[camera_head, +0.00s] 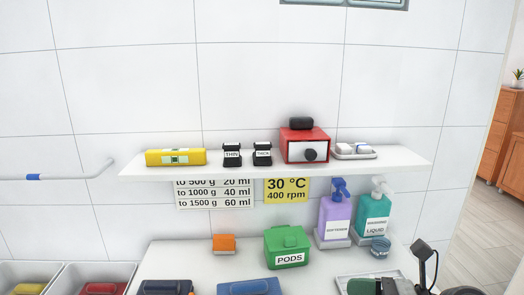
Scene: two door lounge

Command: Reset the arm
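Black parts that look like my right gripper (408,277) show at the bottom right edge, cut off by the frame. They are over or beside a pale tray (345,278) with a dark green item (361,287) at its front. Whether they touch that item, and how the fingers stand, I cannot tell. My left gripper is not in view.
A white wall shelf (220,168) holds a yellow box (175,157), two black clips and a red box (304,147). Below stand a green PODS box (287,248), a purple bottle (334,216) and a teal bottle (373,214). Bins (65,270) line the lower left.

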